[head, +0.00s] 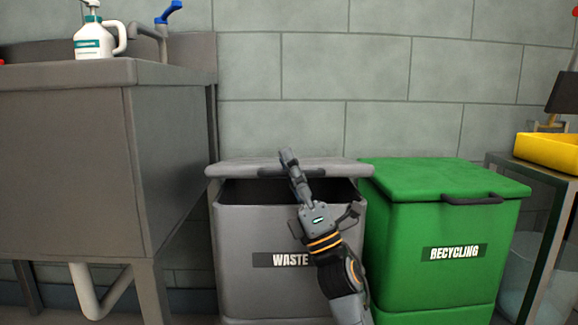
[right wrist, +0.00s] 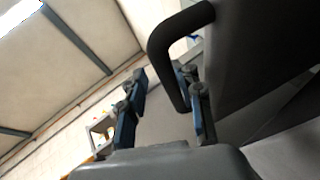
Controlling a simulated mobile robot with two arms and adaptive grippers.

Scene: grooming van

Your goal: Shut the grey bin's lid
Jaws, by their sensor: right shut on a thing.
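The grey bin (head: 235,225) stands on the floor and bears a WASTE label. Its grey lid (head: 340,170) is partly open, and a dark gap shows between the lid's front edge and the rim. My right gripper (head: 290,165) reaches up across the bin's front to the lid's front edge. In the right wrist view its fingers (right wrist: 165,95) are at the lid's dark bar handle (right wrist: 163,55), and the gripper is shut on it. The underside of the lid (right wrist: 260,45) fills the right of that view. My left gripper is not in view.
A green recycling bin (head: 420,230) with its lid down stands close on the right. A grey sink unit (head: 70,170) stands on the left with a white pump bottle (head: 93,45) on top. A yellow tray (head: 550,150) sits at far right. A block wall is behind.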

